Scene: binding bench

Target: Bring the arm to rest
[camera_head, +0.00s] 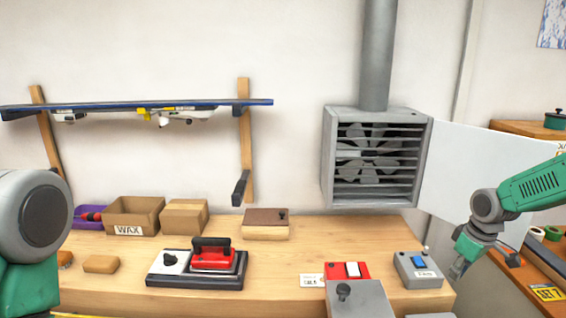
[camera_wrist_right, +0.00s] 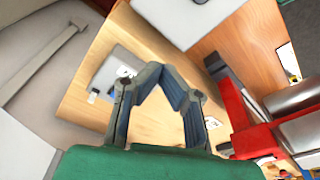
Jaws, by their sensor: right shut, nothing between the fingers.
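My right gripper (camera_head: 457,271) hangs from the green and grey right arm on the right side of the head view, fingers pointing down, just beyond the bench's right end. In the right wrist view its fingers (camera_wrist_right: 152,76) meet at the tips, with nothing between them. The bench (camera_head: 280,258) lies to its left, and a grey box with a blue switch (camera_head: 418,270) sits close by on the bench's right end. My left arm shows only as a grey and green link at the left edge; its gripper is out of the picture.
A vent fan (camera_head: 374,160) hangs on the wall with its white door swung right. A red iron (camera_head: 212,256), a WAX box (camera_head: 134,215) and a red switch box (camera_head: 346,270) stand on the bench. A side bench (camera_head: 530,280) with rolls and tools is right of my gripper.

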